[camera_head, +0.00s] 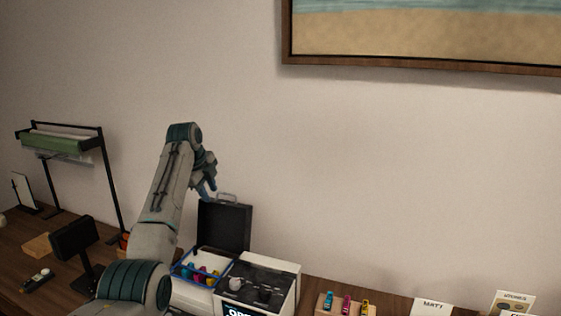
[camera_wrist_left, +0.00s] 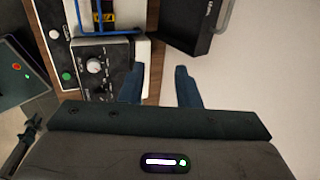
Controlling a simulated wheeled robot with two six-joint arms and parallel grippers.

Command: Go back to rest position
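My left arm rises from the bottom left in the head view. Its left gripper (camera_head: 207,188) points down, above and in front of the open dark case. In the left wrist view the two fingers of the left gripper (camera_wrist_left: 160,88) are apart, with nothing between them but wall and table edge. My right gripper is not in the head view.
A dark case (camera_head: 224,226) stands behind a blue-rimmed basket (camera_head: 180,272) of coloured items. A white device (camera_head: 285,268) with a dark top is beside it. A wooden block (camera_head: 325,303) holds small coloured items. A black lamp-like stand (camera_head: 75,238) is at left.

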